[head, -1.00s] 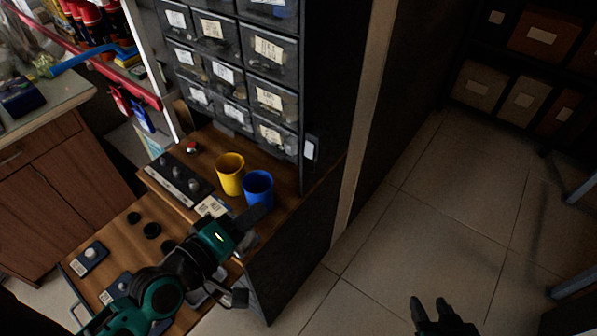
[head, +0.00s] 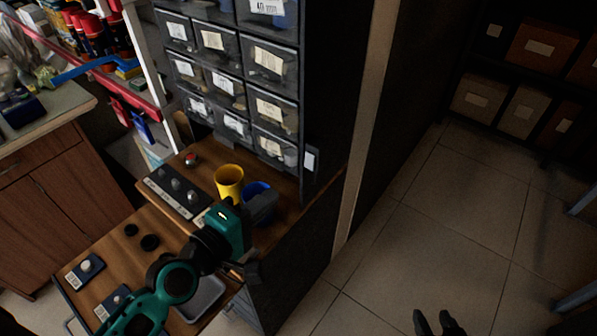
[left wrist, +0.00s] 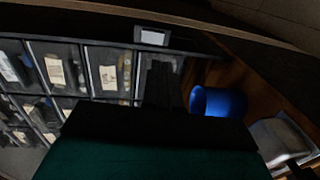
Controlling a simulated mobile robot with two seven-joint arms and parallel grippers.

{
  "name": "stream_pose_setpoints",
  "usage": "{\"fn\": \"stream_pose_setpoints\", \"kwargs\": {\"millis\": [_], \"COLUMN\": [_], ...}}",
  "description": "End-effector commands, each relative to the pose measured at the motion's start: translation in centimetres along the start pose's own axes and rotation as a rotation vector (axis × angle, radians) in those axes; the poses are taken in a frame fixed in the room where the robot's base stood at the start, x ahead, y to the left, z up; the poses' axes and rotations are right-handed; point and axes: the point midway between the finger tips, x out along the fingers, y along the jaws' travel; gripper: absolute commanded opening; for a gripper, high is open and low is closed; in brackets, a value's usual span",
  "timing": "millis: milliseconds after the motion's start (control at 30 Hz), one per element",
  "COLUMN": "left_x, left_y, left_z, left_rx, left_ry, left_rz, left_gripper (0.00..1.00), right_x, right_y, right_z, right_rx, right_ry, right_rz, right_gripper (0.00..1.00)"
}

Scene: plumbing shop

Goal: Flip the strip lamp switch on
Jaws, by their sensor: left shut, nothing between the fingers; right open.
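A small pale plate in a dark frame, which looks like the switch (head: 310,160), is on the dark side edge of the drawer cabinet. It also shows at the top of the left wrist view (left wrist: 152,37). Whether it is on or off is too small to tell. My left gripper (head: 264,203) is shut and empty, below and left of the plate and apart from it, over the blue cup. In the left wrist view its dark fingers (left wrist: 160,82) point up towards the plate. My right gripper (head: 437,322) is open and empty over the floor at the bottom.
A yellow cup (head: 228,180) and a blue cup (head: 257,189) stand on the wooden shelf close to my left gripper. A black panel with knobs (head: 176,190) lies to their left. The drawer cabinet (head: 240,85) rises behind.

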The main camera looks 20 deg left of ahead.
Motion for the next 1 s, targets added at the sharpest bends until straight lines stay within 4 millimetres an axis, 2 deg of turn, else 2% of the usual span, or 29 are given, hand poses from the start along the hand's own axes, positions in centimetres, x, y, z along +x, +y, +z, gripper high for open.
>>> {"fn": "stream_pose_setpoints", "kwargs": {"millis": [33, 300, 500, 700, 1000], "left_x": [1.1, 6.0, 8.7, 9.7, 9.8], "left_y": [0.2, 0.1, 0.1, 0.0, 0.0], "left_z": [0.0, 0.1, 0.1, 0.1, 0.1], "left_rx": [-0.003, -0.002, -0.001, 0.000, 0.000], "left_ry": [0.001, -0.001, 0.000, -0.001, -0.001], "left_rz": [0.005, 0.003, 0.002, -0.001, -0.001], "left_gripper": [0.00, 0.00, 0.00, 0.00, 0.00], "right_x": [0.0, 0.0, 0.1, 0.1, 0.0], "right_y": [0.1, 0.1, 0.0, -0.1, -0.1], "right_z": [0.1, 0.1, 0.1, -0.1, -0.2], "right_rx": [0.000, 0.001, 0.006, 0.010, 0.010], "right_ry": [-0.003, -0.002, 0.001, 0.005, 0.007], "right_rz": [0.001, 0.003, 0.003, 0.002, 0.001], "right_gripper": [0.43, 0.43, 0.43, 0.43, 0.43]}}
